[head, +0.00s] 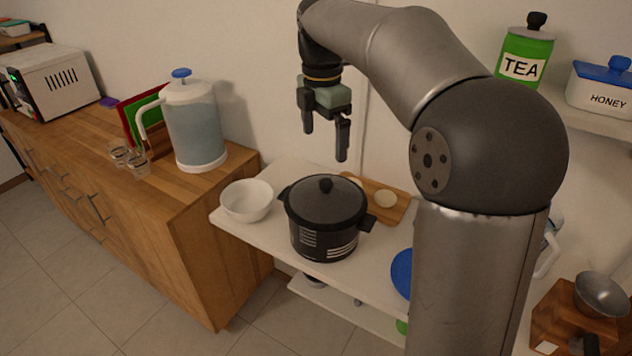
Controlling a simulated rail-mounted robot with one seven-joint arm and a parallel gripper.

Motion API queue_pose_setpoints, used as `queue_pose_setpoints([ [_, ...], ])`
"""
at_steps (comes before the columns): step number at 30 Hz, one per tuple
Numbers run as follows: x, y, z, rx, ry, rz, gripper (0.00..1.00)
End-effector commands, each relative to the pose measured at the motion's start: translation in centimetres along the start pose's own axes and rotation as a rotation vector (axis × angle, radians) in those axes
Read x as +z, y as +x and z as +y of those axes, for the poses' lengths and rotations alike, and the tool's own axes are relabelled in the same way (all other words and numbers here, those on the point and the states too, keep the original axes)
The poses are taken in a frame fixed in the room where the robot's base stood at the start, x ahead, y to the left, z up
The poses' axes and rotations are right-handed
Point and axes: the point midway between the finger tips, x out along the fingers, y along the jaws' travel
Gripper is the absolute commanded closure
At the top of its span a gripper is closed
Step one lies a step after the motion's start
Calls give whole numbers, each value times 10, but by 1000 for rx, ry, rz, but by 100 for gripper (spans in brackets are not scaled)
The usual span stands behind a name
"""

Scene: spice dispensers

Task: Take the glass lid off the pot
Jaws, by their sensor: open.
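A black pot (322,240) with side handles stands upright on a white shelf top in the head view. Its dark glass lid (308,202) with a black knob (325,184) sits on the pot's rim. My gripper (324,146) is above the pot, pointing down, with its two fingers apart and nothing between them. A clear gap shows between the fingertips and the knob.
A white bowl (246,200) stands left of the pot. A wooden board (393,210) with pale round pieces lies behind it to the right. A blue plate (402,272) is partly hidden by my arm. The wooden counter (195,200) holds a water jug (196,130).

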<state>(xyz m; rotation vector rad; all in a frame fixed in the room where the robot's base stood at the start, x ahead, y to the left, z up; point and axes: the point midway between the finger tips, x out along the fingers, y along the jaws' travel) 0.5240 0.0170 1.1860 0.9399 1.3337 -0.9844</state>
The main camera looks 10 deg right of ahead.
Motion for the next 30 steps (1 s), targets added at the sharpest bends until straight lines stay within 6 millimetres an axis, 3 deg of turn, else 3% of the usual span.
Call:
queue_pose_setpoints([
  [4, 16, -19, 21, 11, -219, 19, 0],
  [8, 20, -16, 25, 12, -294, 25, 0],
  [21, 18, 72, 25, 12, -299, 25, 0],
  [30, 18, 100, 26, 14, -299, 24, 0],
])
